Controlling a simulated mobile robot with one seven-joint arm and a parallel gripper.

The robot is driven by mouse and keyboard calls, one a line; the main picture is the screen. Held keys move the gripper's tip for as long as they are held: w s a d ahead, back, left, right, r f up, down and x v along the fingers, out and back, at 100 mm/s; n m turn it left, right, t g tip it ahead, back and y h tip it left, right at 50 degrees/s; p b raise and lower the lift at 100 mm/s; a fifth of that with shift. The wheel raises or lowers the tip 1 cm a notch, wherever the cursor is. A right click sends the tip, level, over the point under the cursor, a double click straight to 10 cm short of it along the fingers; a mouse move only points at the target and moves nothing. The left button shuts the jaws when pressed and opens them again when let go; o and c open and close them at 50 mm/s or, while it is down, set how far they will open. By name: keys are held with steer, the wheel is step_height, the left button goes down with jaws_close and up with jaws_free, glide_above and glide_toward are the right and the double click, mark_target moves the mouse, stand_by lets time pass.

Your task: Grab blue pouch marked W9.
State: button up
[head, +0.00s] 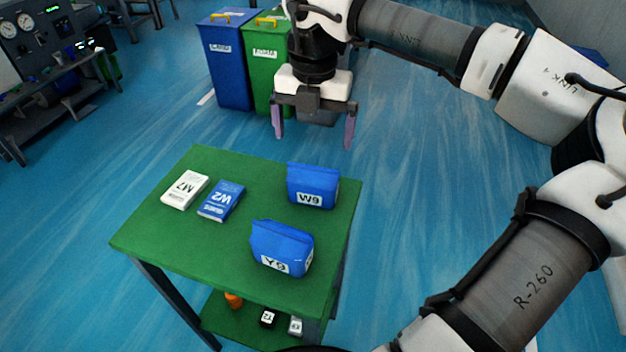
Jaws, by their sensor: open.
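The blue pouch marked W9 (312,184) stands near the far right corner of the green table (165,237), its white label facing me. My gripper (313,138) is open and empty, with its two purple fingers pointing down. In the head view it shows above the W9 pouch, apart from it. How far it is above or behind the pouch I cannot tell exactly.
A second blue pouch marked Y9 (281,247) stands nearer me. A white M7 box (185,189) and a blue W2 box (221,201) lie to the left. Blue (228,70) and green (266,75) bins stand behind. Small items sit on the lower shelf.

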mark_target(313, 176)
step_height(313, 176, down, 8)
steer(key=shift+d+f+p, duration=0.1)
steer(key=shift+f+p, duration=0.15)
steer(key=shift+p, duration=0.15)
steer(key=shift+w+f+p, duration=0.1)
steer(key=shift+f+p, duration=0.55)
steer(key=shift+f, duration=2.1)
steer(key=c, duration=0.7)
